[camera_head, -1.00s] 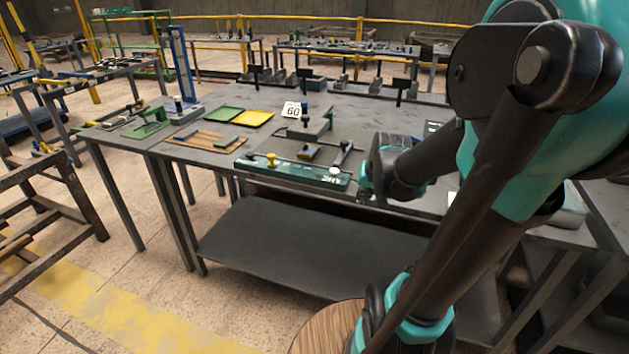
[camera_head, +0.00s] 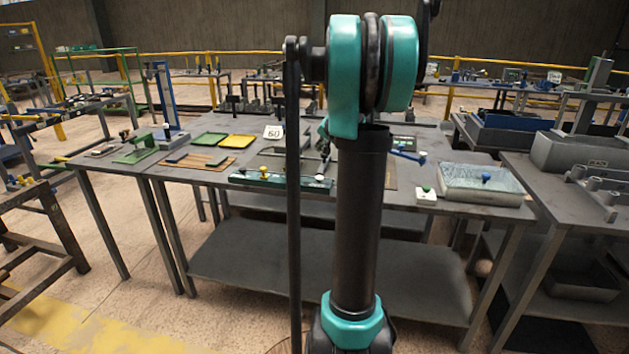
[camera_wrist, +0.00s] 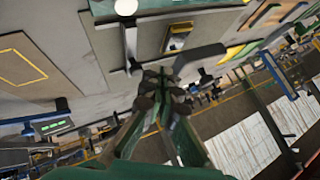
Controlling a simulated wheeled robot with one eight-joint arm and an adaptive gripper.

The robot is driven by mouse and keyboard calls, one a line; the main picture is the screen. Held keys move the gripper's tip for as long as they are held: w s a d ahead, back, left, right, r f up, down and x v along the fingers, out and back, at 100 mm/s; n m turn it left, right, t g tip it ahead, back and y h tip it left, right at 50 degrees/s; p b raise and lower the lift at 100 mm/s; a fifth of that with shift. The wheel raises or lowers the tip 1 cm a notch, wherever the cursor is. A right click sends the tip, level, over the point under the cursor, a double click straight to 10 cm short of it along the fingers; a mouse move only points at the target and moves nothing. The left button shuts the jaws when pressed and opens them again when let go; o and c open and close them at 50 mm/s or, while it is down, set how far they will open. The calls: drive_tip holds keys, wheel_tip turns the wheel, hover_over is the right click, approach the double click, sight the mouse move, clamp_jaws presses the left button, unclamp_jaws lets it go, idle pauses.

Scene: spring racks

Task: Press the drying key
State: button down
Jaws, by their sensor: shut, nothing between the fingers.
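I cannot tell for sure which thing is the drying key. A long green bar (camera_head: 280,180) with a yellow and a white knob lies along the front edge. My gripper (camera_wrist: 166,84) is shut and empty in the wrist view, which is tilted. A white knob (camera_wrist: 126,7) is near the top of that view, apart from the fingers. In the head view my arm hides the gripper.
The grey worktable (camera_head: 230,150) holds a yellow tray (camera_head: 237,141), a green tray (camera_head: 208,139) and a "60" sign (camera_head: 273,132). A dark device with a small green display (camera_wrist: 54,127) shows in the wrist view. Another table with grey bins (camera_head: 570,150) stands at right.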

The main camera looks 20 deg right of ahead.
sight(320, 178)
drive_tip(key=shift+f, duration=4.4)
drive_tip(key=shift+f, duration=0.1)
drive_tip(key=shift+f, duration=0.3)
drive_tip(key=shift+f, duration=0.6)
drive_tip(key=shift+r, duration=1)
